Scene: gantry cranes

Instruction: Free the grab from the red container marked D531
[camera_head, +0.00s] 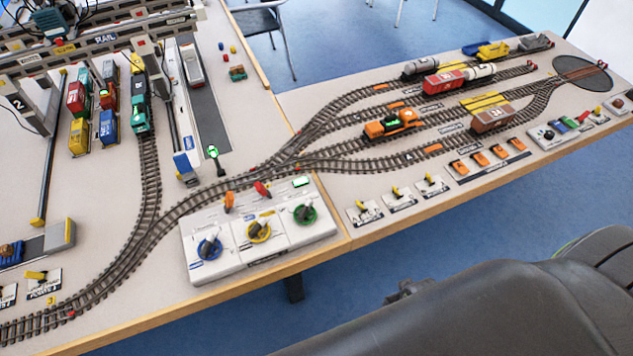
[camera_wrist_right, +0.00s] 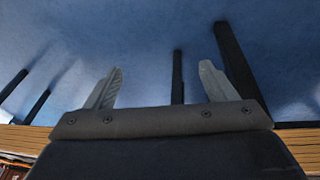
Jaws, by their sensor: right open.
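Small containers stand in rows under the gantry crane (camera_head: 95,42) at the upper left in the head view. The marking D531 is too small to read on either. I cannot make out the grab clearly. My right gripper (camera_wrist_right: 162,85) is open and empty in the right wrist view, its two grey fingers spread above the blue floor. My left gripper is not in view.
A white control box (camera_head: 262,262) with a blue knob (camera_head: 209,247), a yellow knob (camera_head: 259,230) and a green knob (camera_head: 305,212) stands at the table's front edge. Tracks with wagons, such as an orange locomotive (camera_head: 393,124), run behind and right. My dark arm crosses the lower right.

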